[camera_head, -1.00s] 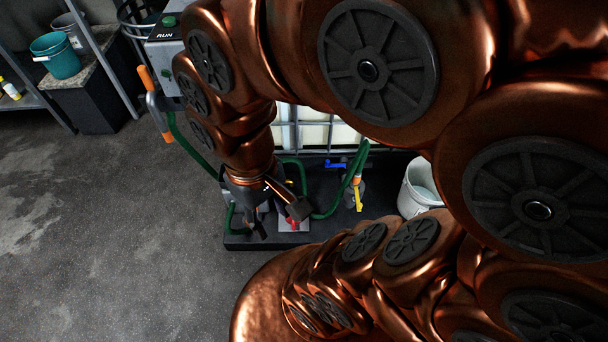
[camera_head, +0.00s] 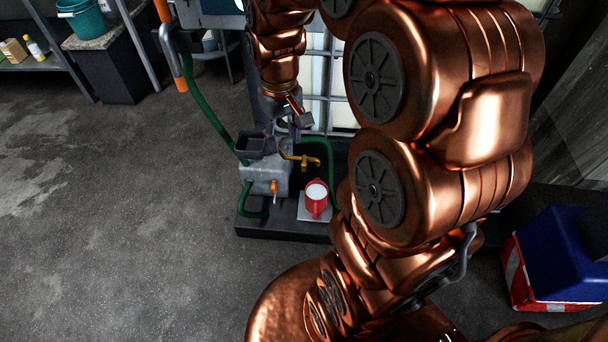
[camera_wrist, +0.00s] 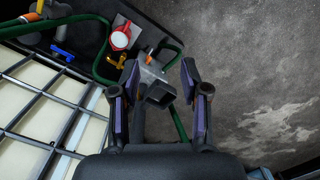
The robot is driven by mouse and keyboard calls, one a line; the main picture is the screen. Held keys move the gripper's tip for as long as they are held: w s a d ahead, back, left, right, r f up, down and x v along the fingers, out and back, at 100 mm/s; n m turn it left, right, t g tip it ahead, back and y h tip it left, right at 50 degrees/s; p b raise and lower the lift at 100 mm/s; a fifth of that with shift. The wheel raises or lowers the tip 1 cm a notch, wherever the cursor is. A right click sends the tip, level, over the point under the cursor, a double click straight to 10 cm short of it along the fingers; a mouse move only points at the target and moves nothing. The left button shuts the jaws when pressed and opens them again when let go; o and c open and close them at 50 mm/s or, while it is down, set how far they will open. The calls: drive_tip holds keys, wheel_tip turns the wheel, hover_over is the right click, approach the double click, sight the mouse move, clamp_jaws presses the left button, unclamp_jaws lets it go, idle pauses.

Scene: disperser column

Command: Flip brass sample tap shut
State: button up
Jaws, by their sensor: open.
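The brass tap (camera_head: 301,160) sticks out to the right from the grey metal housing (camera_head: 265,177). It also shows in the wrist view (camera_wrist: 117,62), left of my fingers. I cannot tell how its lever stands. My gripper (camera_head: 288,130) is above and behind the housing, close to the tap in the head view. In the wrist view my gripper (camera_wrist: 159,75) has its two fingers apart with nothing held between them; the housing lies beyond them. A red jug (camera_head: 317,206) with white contents stands below the tap on a pale plate (camera_head: 309,215).
An orange-handled part (camera_head: 274,188) sits on the housing front. A dark hopper (camera_head: 250,147) rises above it. Green hoses (camera_head: 206,113) run around it. A caged white tank (camera_head: 342,92) stands behind. A blue and red-white object (camera_head: 550,260) is at right. Floor at left is clear.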

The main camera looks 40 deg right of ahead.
drive_tip(key=m+b, duration=0.1)
drive_tip(key=b, duration=1.3)
hover_over(304, 164)
drive_tip(key=shift+t, duration=0.4)
wheel_tip(304, 164, down, 23)
drive_tip(key=shift+w+d+r, duration=0.1)
drive_tip(key=shift+f+b, duration=0.85)
drive_tip(key=shift+f, duration=2.95)
drive_tip(key=shift+c, duration=0.2)
clamp_jaws()
